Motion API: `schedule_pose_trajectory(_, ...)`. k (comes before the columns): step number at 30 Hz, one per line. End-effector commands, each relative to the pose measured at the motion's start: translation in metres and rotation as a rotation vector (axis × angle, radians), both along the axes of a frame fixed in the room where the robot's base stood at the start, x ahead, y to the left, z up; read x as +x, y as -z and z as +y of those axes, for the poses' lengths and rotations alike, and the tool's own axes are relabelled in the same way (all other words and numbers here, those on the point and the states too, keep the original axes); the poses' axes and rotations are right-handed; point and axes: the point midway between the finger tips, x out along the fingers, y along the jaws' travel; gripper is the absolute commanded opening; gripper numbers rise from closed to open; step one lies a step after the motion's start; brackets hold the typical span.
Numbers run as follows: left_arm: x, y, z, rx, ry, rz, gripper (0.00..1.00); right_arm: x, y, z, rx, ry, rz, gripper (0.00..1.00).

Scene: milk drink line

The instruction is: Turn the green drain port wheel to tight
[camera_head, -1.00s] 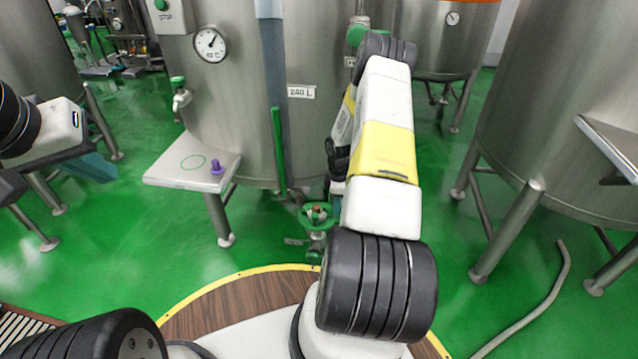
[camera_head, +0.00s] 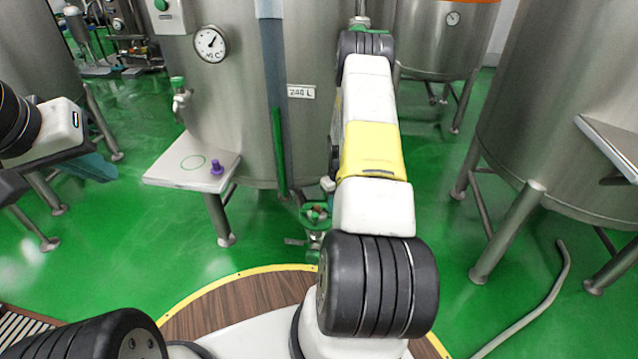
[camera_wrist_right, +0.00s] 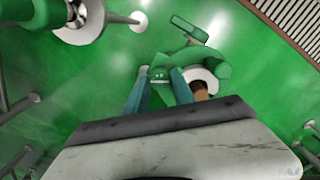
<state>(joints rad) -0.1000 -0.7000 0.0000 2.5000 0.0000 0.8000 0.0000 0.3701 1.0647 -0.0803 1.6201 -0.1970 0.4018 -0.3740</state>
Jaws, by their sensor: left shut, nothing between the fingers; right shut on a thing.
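The green drain port wheel (camera_head: 316,214) sits low at the foot of the middle steel tank, partly hidden by my right arm. In the right wrist view the green wheel (camera_wrist_right: 212,62) has a pale ring and a brown centre beside my fingers. My right gripper (camera_wrist_right: 160,78) has its two teal fingers on either side of a part of the wheel's rim and is shut on it. In the head view my right gripper is mostly hidden behind its arm. My left gripper (camera_head: 97,168) is shut and empty at the far left, away from the wheel.
The middle tank (camera_head: 235,110) bears a dial gauge (camera_head: 210,43) and a small side shelf (camera_head: 165,165) with a purple knob (camera_head: 217,167). Another tank (camera_head: 560,130) stands at right. A hose (camera_head: 545,300) lies on the green floor.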

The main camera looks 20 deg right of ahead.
Motion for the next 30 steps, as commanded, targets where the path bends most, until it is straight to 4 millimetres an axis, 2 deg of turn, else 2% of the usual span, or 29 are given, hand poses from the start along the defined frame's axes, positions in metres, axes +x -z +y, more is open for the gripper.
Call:
schedule_pose_trajectory(6, 0.0, 0.0, 0.0, 0.0, 0.0, 0.0, 0.0, 0.0008, -0.0004, -0.0001, -0.001, 0.185, -0.001, 0.0)
schedule_pose_trajectory(15, 0.0, 0.0, 0.0, 0.0, 0.0, 0.0, 0.0, 0.0008, -0.0004, -0.0002, -0.001, 0.366, -0.002, 0.0)
schedule_pose_trajectory(30, 0.0, 0.0, 0.0, 0.0, 0.0, 0.0, 0.0, 0.001, -0.0005, -0.0002, 0.0, 0.452, -0.002, 0.0)
